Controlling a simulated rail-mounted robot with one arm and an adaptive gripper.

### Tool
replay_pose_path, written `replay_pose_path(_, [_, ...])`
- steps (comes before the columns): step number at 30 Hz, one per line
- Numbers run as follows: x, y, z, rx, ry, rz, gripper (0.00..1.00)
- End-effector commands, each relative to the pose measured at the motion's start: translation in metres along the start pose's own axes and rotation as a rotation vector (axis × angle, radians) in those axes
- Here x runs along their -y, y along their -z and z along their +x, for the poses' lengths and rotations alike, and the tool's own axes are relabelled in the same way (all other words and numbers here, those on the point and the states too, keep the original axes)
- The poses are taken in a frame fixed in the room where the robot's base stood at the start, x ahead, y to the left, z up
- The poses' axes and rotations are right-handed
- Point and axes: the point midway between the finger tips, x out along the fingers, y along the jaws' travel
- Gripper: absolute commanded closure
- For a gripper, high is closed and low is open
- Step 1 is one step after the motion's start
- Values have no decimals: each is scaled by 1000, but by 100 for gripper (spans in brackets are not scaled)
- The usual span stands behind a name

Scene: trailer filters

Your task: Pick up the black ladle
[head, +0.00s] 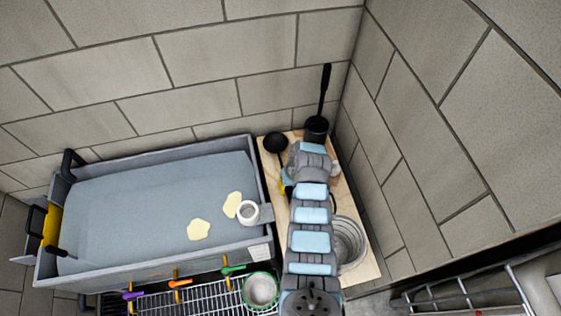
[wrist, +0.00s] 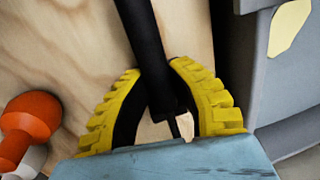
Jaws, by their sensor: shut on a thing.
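The black ladle (head: 275,143) lies on the wooden board, its round bowl toward the wall and its handle running down to my gripper (head: 285,187). In the wrist view, my gripper (wrist: 157,72) has its yellow fingers shut on the ladle's black handle (wrist: 146,40). The handle passes between both fingers, with its end near the palm. The ladle's bowl is outside the wrist view. My arm hides part of the board in the head view. I cannot tell whether the ladle touches the board.
A black pot-like holder with an upright black handle (head: 316,128) stands in the back corner. A grey basin (head: 258,180) with a white cup (head: 248,212) is at left. A metal bowl (head: 349,243) sits right of my arm. An orange-topped object (wrist: 30,125) is close left in the wrist view.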

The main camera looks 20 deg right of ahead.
Motion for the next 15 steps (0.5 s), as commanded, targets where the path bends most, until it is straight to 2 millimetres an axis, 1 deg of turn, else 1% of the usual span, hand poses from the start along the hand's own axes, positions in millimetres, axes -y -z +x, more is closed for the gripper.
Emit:
replay_pose_path(8, [1,0,-3,0,1,0,100])
replay_pose_path(11, [2,0,-8,1,1,0,100])
replay_pose_path(15, [4,2,-21,-6,-1,-1,100])
